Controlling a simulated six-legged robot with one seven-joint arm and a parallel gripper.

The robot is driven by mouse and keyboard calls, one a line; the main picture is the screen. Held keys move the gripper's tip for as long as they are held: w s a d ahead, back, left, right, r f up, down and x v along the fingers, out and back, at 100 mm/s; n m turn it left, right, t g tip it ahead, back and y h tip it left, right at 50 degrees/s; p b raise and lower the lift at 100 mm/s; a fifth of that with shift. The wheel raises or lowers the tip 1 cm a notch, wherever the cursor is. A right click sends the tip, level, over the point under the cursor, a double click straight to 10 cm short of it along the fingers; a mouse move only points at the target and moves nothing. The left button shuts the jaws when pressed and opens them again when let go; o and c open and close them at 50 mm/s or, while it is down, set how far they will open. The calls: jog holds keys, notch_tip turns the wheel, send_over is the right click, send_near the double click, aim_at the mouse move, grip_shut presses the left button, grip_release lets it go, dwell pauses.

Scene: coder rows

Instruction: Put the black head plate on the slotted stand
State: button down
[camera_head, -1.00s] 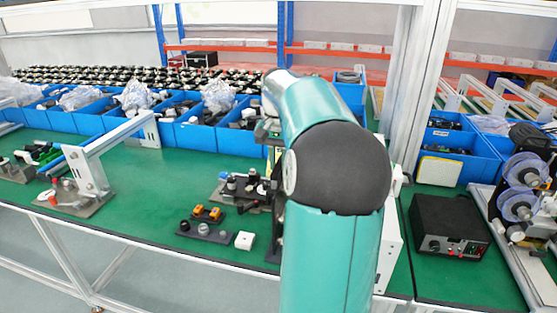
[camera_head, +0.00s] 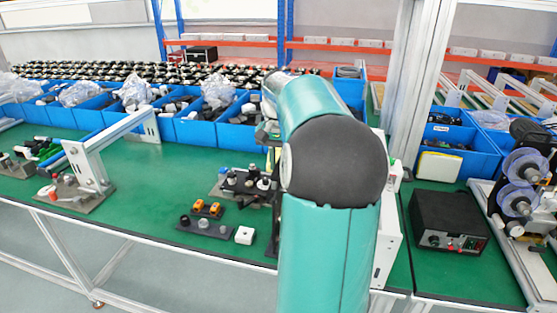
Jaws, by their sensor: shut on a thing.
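A black plate with light and dark knobs, which looks like the black head plate (camera_head: 243,181), is just left of my arm, above a grey base on the green bench. My gripper (camera_head: 273,185) is mostly hidden behind my teal arm; only a dark edge of it shows beside the plate. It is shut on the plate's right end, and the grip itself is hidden. I cannot tell for sure which thing is the slotted stand. A low black base (camera_head: 206,229) with knobs and orange blocks lies in front of the plate.
A small white block (camera_head: 244,235) lies near the bench's front edge. A grey frame fixture (camera_head: 90,172) stands to the left. Blue bins (camera_head: 205,134) line the back. A black control box (camera_head: 447,219) and spools (camera_head: 522,180) are at right. Green bench is clear left of centre.

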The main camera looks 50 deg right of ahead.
jog(key=shift+f, duration=0.15)
dwell(0.6)
jog(key=c, duration=1.3)
grip_release()
jog(key=shift+o, duration=0.2)
jog(key=shift+f, duration=0.15)
notch_tip(320, 180, up, 14)
